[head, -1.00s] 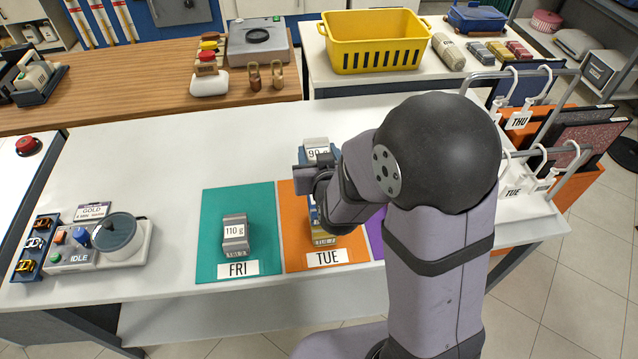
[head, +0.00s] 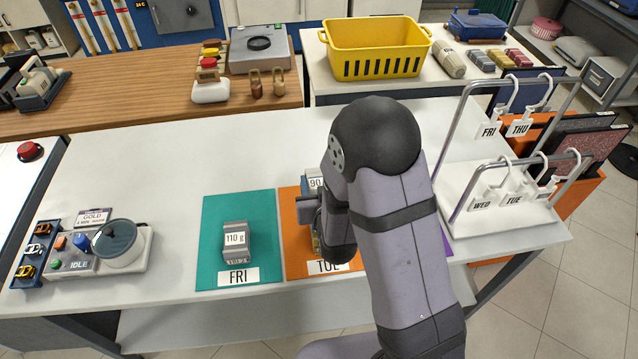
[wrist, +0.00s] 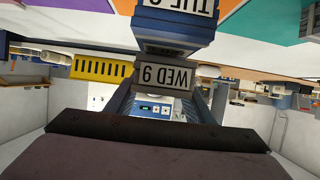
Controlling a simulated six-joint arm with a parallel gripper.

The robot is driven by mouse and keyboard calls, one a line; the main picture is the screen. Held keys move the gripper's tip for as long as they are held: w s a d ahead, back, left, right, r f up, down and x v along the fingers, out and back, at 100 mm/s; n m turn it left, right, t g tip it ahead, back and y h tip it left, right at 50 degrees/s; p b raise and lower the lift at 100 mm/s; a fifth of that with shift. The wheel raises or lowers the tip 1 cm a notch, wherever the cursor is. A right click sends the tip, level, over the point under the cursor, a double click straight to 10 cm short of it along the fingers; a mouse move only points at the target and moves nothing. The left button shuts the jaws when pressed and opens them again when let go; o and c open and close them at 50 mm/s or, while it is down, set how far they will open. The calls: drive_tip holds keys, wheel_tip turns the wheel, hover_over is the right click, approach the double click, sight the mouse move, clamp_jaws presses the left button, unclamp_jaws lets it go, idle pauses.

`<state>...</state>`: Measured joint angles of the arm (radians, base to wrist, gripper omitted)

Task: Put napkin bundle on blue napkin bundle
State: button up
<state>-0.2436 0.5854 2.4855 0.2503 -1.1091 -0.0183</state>
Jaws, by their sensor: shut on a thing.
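My gripper (head: 312,201) is shut on a grey napkin bundle (head: 314,182) with a "90" label, above the far part of the orange TUE mat (head: 290,218). In the wrist view the held bundle (wrist: 165,75) shows a label starting "WED 9", upside down between the fingers. A blue napkin bundle (wrist: 177,38) labelled "TUE 9" shows just beyond it. In the head view my arm hides most of what lies on the TUE mat. I cannot tell whether the two bundles touch.
A grey bundle (head: 236,238) labelled "110 g" lies on the teal FRI mat (head: 210,230) to the left. A hanger rack (head: 520,205) stands at the right. A control box with a pot (head: 116,240) is at far left. The white table is clear behind the mats.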

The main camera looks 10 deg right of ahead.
drive_tip(key=shift+f, duration=0.3)
drive_tip(key=shift+f+b, duration=0.25)
drive_tip(key=shift+b, duration=0.05)
drive_tip(key=o, duration=1.1)
drive_tip(key=shift+r, duration=0.2)
